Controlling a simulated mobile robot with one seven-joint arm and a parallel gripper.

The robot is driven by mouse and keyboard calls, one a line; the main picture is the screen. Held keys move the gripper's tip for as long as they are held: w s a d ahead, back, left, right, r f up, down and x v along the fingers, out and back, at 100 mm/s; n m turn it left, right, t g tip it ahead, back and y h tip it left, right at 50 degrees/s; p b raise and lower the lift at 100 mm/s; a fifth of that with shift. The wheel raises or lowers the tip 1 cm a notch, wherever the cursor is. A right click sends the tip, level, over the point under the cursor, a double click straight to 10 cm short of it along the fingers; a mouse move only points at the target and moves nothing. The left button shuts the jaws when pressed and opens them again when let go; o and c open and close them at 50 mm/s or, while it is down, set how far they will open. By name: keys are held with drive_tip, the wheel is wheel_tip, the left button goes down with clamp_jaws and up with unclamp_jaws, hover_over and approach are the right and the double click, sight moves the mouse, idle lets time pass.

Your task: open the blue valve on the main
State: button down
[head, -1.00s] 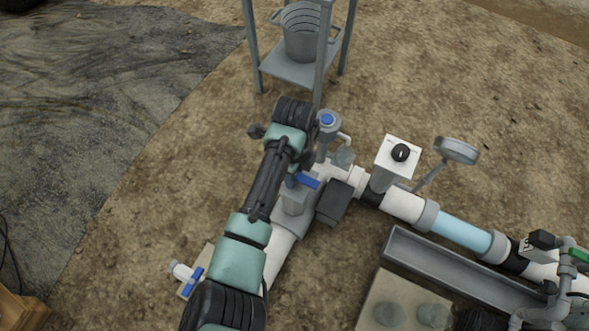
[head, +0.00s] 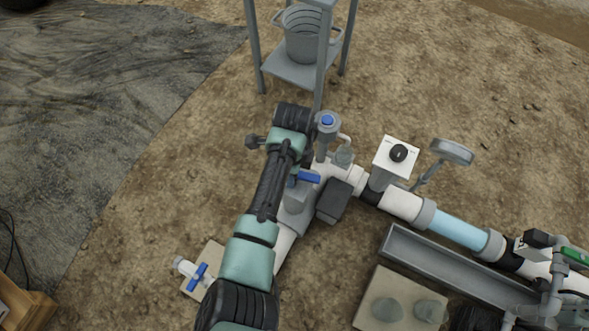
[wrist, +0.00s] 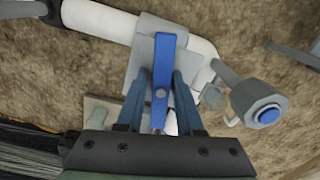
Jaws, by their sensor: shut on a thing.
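The blue valve handle (head: 308,178) sits on a grey valve body (head: 298,196) on the white main pipe (head: 284,241). It lies at an angle across the pipe. In the wrist view the blue handle (wrist: 163,60) runs up the middle, between the two dark blue fingers of my gripper (wrist: 162,84). The fingers are shut on the handle. In the head view my gripper is mostly hidden by my arm.
A grey post with a blue cap (head: 327,122) stands close beyond the handle. A second blue-handled valve (head: 197,276) is at lower left. A metal stand (head: 292,70) is behind.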

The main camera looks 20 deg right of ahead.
drive_tip(key=n, duration=0.1)
drive_tip(key=n+p, duration=0.1)
drive_tip(key=n, duration=0.1)
drive_tip(key=s+n+p, duration=0.1)
drive_tip(key=n, duration=0.1)
drive_tip(key=shift+d+f, duration=0.4)
drive_tip(key=n+p, duration=0.1)
drive_tip(key=n, duration=0.3)
drive_tip(key=shift+p, duration=0.4)
drive_tip(key=n+p, duration=0.1)
drive_tip(key=n, duration=0.3)
drive_tip(key=shift+f+n, duration=0.1)
drive_tip(key=shift+n, duration=0.2)
drive_tip(key=n, duration=0.3)
drive_tip(key=shift+f, duration=0.15)
drive_tip(key=c, duration=0.6)
unclamp_jaws()
drive_tip(key=shift+o, duration=0.4)
drive_tip(key=r+p, duration=1)
drive_tip(key=p, duration=0.1)
drive_tip(key=shift+w+a+r, duration=0.15)
drive_tip(key=shift+w+r, duration=0.05)
drive_tip(key=shift+r, duration=0.1)
drive_tip(key=shift+f, duration=0.15)
